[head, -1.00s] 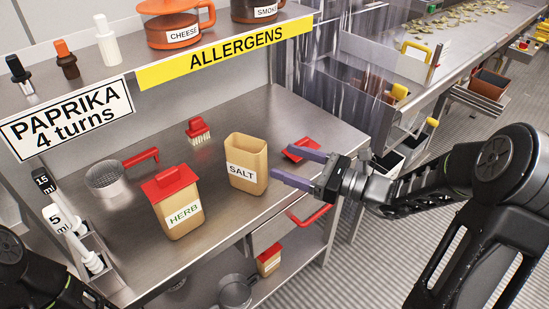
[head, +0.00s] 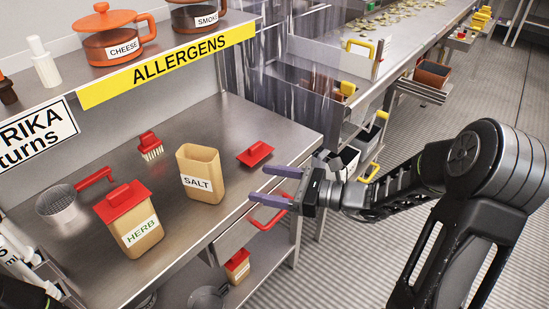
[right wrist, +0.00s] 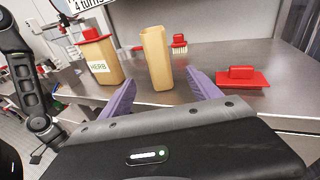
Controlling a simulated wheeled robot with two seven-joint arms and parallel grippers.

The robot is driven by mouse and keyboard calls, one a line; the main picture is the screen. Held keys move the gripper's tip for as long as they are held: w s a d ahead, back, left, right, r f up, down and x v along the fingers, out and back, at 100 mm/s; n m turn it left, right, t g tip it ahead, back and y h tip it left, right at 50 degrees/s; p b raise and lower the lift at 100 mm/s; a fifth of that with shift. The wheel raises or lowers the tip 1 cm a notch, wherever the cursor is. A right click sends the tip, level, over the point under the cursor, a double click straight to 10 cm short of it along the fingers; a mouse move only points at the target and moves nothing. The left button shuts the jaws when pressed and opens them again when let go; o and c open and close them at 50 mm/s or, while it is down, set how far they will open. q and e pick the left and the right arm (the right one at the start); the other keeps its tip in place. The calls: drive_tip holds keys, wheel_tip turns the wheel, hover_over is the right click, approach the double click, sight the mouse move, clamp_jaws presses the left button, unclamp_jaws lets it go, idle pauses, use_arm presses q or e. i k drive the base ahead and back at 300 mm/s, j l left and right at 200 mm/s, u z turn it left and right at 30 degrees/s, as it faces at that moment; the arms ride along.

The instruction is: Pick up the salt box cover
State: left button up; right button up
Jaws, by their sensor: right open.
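The red salt box cover (head: 255,153) lies flat on the steel table, right of the open-topped tan SALT box (head: 203,176). It also shows in the right wrist view (right wrist: 241,77), right of my fingers. My right gripper (head: 258,183) is open and empty, with its purple fingers pointing left near the table's front edge. In the head view the fingers are just below the cover, apart from it. In the right wrist view the SALT box (right wrist: 157,58) shows between and beyond the fingers. My left gripper is out of view.
The HERB box (head: 130,222) with its red cover stands left of the SALT box. A red brush (head: 150,146) and a strainer (head: 58,204) are behind and left. A drawer with a red handle (head: 268,212) is below the table edge. The tabletop behind the cover is clear.

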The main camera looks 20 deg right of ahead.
sight(260, 150)
drive_tip(key=j+z, duration=0.1)
drive_tip(key=z, duration=0.65)
